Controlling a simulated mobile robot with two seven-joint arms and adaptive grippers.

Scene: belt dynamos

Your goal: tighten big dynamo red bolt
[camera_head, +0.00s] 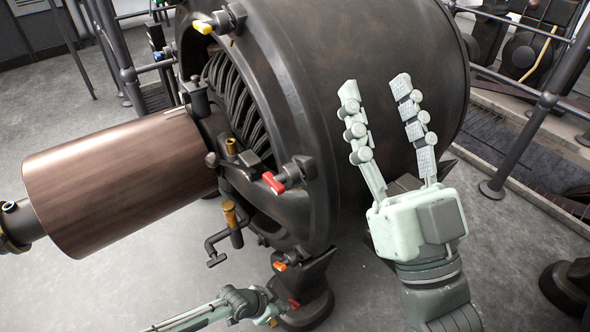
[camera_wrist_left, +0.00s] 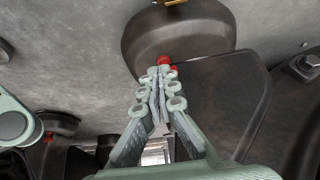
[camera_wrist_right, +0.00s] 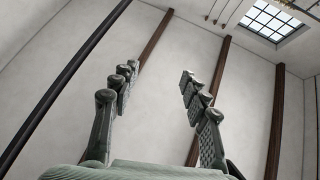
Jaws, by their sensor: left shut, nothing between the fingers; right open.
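The big dynamo (camera_head: 400,70) is a large dark drum in the head view. A red-handled bolt (camera_head: 273,183) sits on its front flange. Lower down are an orange-red piece (camera_head: 279,266) and a small red one (camera_head: 293,304) at the foot. In the left wrist view my left gripper (camera_wrist_left: 159,72) is shut and empty, its fingertips at a red bolt (camera_wrist_left: 164,61) below a dark rounded part; contact is unclear. In the head view my left arm is low, its fingers hard to make out. My right gripper (camera_head: 374,84) is open and empty, raised in front of the drum.
A brown cylinder (camera_head: 120,180) on a shaft juts left from the dynamo. A brass-topped crank handle (camera_head: 231,215) and a yellow handle (camera_head: 203,27) stick out of the front. Railings (camera_head: 515,145) stand at the right. The grey floor (camera_head: 150,285) at lower left is clear.

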